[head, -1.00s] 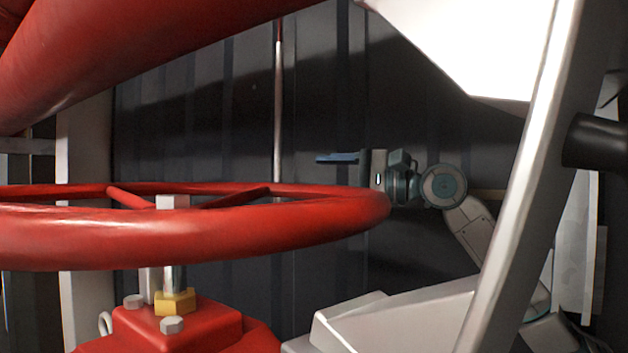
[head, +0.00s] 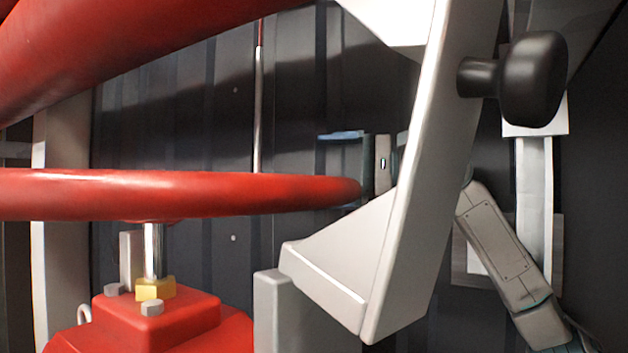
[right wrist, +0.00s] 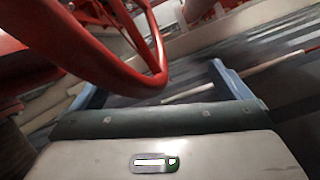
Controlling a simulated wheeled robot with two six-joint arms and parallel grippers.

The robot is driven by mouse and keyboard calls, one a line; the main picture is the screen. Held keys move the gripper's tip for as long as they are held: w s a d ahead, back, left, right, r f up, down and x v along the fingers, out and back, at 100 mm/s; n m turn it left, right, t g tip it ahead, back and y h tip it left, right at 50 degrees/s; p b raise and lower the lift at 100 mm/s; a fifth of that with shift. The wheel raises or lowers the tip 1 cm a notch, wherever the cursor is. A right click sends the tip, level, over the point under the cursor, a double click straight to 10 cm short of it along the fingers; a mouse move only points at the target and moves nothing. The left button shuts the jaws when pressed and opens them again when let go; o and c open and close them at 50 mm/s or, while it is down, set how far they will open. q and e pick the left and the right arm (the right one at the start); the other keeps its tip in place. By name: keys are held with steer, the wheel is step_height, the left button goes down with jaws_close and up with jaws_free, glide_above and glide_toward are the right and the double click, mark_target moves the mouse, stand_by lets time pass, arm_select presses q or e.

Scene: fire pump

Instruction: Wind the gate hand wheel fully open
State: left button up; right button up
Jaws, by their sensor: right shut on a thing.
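The red hand wheel (head: 190,192) is seen nearly edge-on in the head view, on a steel stem (head: 152,250) above a yellow nut and a red valve body (head: 160,322). My right gripper (head: 335,160) is at the wheel's right end, on its far side. One blue finger shows above the rim; the other is hidden. The exact finger contact is hard to see. My left gripper is not in view.
A thick red pipe (head: 110,55) crosses above the wheel. A pale slanted frame (head: 415,190) with a black knob (head: 532,78) stands to the right and hides part of my right arm. A dark ribbed wall (head: 285,260) is behind.

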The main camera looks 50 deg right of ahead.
steer(key=shift+b+v, duration=0.4)
steer(key=shift+v, duration=0.4)
steer(key=shift+c, duration=0.5)
steer(key=shift+s+d+b, duration=0.45)
steer(key=shift+s+b, duration=0.05)
steer(key=shift+b, duration=0.1)
steer(key=shift+c, duration=0.7)
steer(key=shift+s+d+f+b, duration=0.15)
steer(key=shift+s+d+b, duration=0.2)
steer(key=shift+s, duration=0.1)
steer(key=shift+c, duration=0.6)
steer(key=shift+t, duration=0.3)
steer(key=v, duration=0.2)
steer(key=b+v, duration=0.1)
steer(key=v, duration=0.1)
steer(key=shift+s+a, duration=0.3)
steer(key=shift+a, duration=0.05)
steer(key=c, duration=0.3)
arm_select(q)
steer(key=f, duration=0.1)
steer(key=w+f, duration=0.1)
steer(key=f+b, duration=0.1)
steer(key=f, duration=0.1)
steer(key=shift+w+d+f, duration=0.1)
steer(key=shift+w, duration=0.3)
arm_select(e)
steer(key=shift+s, duration=0.2)
